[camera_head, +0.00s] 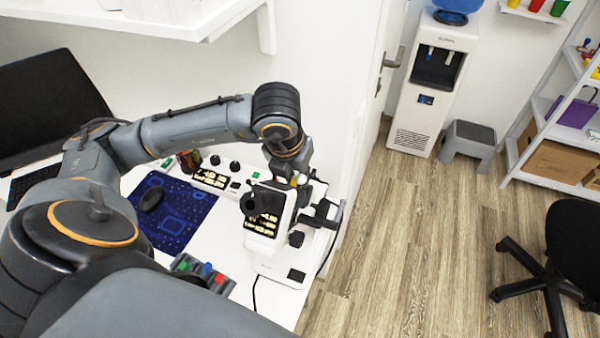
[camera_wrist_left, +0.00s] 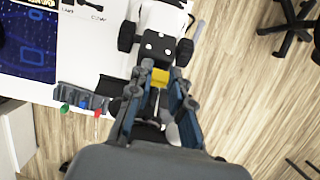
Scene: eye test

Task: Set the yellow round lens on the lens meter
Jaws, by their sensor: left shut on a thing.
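The white lens meter (camera_head: 297,262) stands at the right end of the white table, with dark knobs on its sides. It also shows in the wrist view (camera_wrist_left: 165,18), at the top middle. My left gripper (camera_head: 296,181) is at the lens meter's upper part, mostly hidden by my wrist in the head view. In the wrist view my left gripper (camera_wrist_left: 160,88) is shut on the yellow lens (camera_wrist_left: 160,77), seen as a small yellow block between the fingertips. The lens is close to the lens meter's dark part; I cannot tell whether they touch. My right gripper is out of view.
A blue patterned mat (camera_head: 183,228) lies left of the lens meter, with a black oval object (camera_head: 150,199) on it. A grey holder (camera_head: 187,263) with red, blue and green tops sits at the table's front. A laptop (camera_head: 45,105) is far left; a wall shelf (camera_head: 130,24) hangs above.

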